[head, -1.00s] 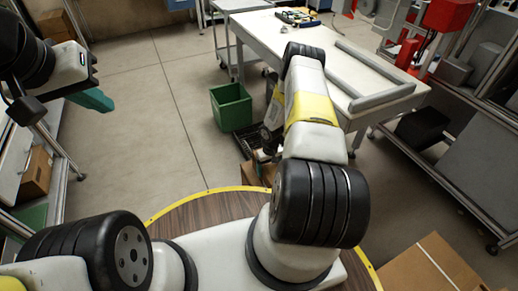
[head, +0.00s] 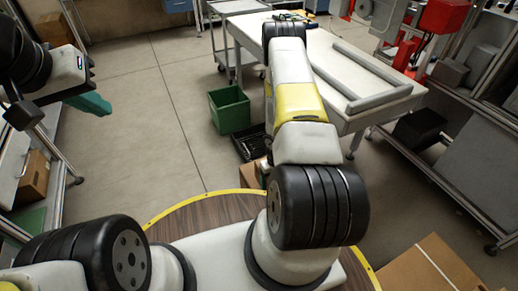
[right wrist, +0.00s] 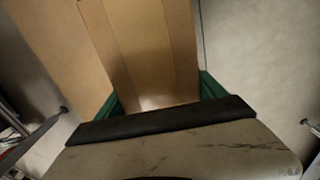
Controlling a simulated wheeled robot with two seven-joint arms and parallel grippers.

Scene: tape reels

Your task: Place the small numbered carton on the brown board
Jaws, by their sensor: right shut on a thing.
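A tan cardboard carton (right wrist: 150,45) with a lengthwise tape strip fills the upper middle of the right wrist view. My right gripper (right wrist: 160,98) is shut on it, with a green finger at each side. No number shows on the visible faces. In the head view my right arm hides its own gripper and most of what it holds. My left gripper (head: 92,104) hangs at the upper left, away from the carton; only its teal finger part shows, so its opening cannot be told. I cannot make out the brown board for certain in either view.
A white worktable (head: 345,65) with a grey L-shaped rail (head: 375,97) stands ahead. A green bin (head: 230,110) and a black crate (head: 250,145) are on the floor beside it. A large cardboard box (head: 425,270) is at the lower right.

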